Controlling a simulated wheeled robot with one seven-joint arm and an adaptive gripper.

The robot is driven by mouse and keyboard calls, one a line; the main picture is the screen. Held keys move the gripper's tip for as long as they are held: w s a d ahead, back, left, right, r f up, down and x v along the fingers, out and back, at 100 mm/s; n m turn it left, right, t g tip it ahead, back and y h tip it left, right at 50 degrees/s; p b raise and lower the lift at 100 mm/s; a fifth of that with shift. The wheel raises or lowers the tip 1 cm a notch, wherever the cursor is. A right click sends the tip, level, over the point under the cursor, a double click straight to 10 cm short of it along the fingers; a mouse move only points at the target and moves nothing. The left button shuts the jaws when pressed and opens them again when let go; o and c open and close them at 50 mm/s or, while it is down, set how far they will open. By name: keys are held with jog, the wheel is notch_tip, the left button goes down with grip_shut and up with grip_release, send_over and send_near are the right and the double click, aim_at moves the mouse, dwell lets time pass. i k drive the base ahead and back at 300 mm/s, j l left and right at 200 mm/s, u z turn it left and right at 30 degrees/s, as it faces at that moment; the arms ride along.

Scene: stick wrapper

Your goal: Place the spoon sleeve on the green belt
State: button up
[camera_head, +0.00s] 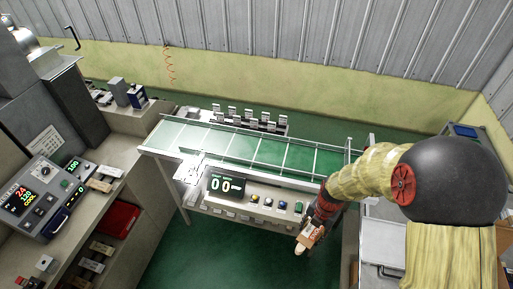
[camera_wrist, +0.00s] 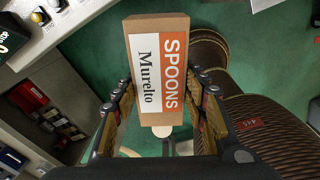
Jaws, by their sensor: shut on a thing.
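The spoon sleeve (camera_wrist: 160,70) is a brown cardboard sleeve with a white and orange label reading "SPOONS Murelto". My gripper (camera_wrist: 160,112) is shut on it, one finger on each side, in the wrist view. In the head view my gripper (camera_head: 312,228) hangs in front of the right end of the belt machine, and the sleeve (camera_head: 308,237) shows small at its tip. A pale rounded end sticks out below the sleeve. The green belt (camera_head: 300,156) runs left to right behind my gripper, between metal rails. The sleeve is apart from the belt.
A control panel with a "00" display (camera_head: 226,185) and several coloured buttons fronts the belt. A counter with a control box (camera_head: 45,198) stands at left, with a red bin (camera_head: 118,218) below. Metal rails edge the belt. Green floor (camera_head: 215,250) is open in front.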

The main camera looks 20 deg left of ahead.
aim_at(274, 152)
jog(key=i+j, duration=0.25)
jog(key=i, duration=0.2)
jog(key=i+j, duration=0.25)
jog(key=i, duration=0.2)
jog(key=i+j, duration=0.25)
jog(key=i, duration=0.2)
